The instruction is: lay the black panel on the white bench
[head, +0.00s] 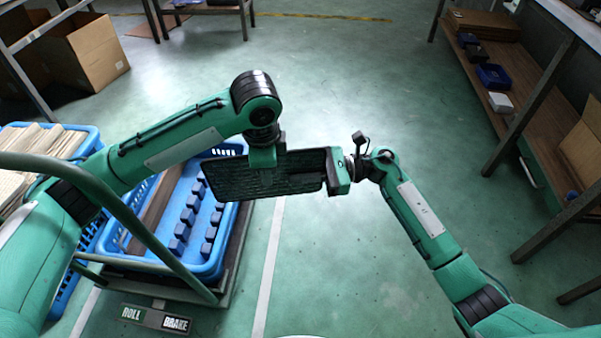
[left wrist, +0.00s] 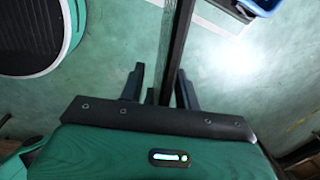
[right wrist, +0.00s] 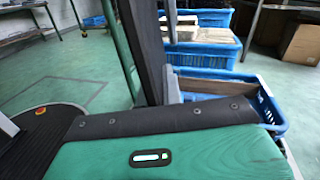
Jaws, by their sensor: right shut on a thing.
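The black panel (head: 290,180) is held up in the air in front of me, a dark flat piece with a raised rim. My right gripper (head: 338,172) is shut on its right end. The panel (right wrist: 146,45) rises between the fingers in the right wrist view. My left gripper (head: 264,158) is at the panel's upper edge. In the left wrist view its fingers (left wrist: 158,85) stand apart on either side of the panel (left wrist: 176,40), with a gap visible on the left side. I cannot make out a bench that is clearly white.
A blue crate (head: 208,268) with several dark blue blocks sits on a cart below left, beside another blue crate (head: 88,146) of tan pieces. A rack with a wooden shelf (head: 510,118) stands at right. The floor in the middle is clear.

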